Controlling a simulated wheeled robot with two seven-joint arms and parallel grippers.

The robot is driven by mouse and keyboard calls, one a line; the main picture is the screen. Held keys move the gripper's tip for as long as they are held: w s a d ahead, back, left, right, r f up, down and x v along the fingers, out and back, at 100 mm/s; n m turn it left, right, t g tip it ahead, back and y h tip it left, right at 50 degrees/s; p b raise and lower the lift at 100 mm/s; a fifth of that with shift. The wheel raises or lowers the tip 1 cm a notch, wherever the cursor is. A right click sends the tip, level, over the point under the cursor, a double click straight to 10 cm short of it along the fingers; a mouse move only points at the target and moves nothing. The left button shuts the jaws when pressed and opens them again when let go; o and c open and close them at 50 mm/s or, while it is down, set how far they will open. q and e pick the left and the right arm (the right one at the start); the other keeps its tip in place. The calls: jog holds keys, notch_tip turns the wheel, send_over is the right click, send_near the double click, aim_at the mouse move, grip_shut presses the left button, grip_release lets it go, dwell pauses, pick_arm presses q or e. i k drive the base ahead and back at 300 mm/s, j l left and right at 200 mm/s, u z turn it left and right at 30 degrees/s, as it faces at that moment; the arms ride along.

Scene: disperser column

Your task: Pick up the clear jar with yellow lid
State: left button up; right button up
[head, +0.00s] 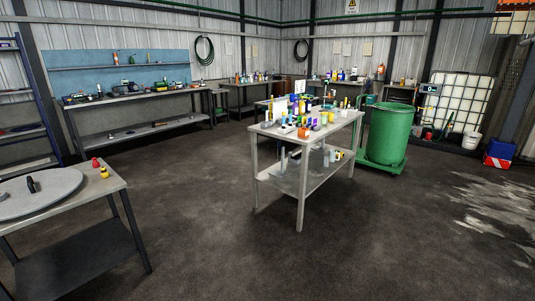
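I cannot single out the clear jar with yellow lid with certainty at this distance. A small yellow item (104,172) stands on the right edge of the near left table, beside a small red item (95,162). Small yellow items (339,155) also sit on the lower shelf of the middle table, next to pale, clear-looking containers (327,158). More small bottles and jars crowd that table's top. Neither of my grippers is in view.
The middle table (299,205) stands on open dark floor. A green drum (387,135) on a wheeled base is right of it. The near left table (122,187) carries a grey disc (55,190). Benches line the back wall. Floor between the tables is clear.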

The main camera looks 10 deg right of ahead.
aim_at(323, 121)
jog(key=i+l+z, duration=0.25)
jog(key=i+z, duration=0.2)
jog(key=i, duration=0.3)
jog(key=i+z, duration=0.45)
jog(key=i, duration=0.3)
jog(key=i+j+z, duration=0.45)
jog(key=i, duration=0.3)
jog(key=l, duration=0.1)
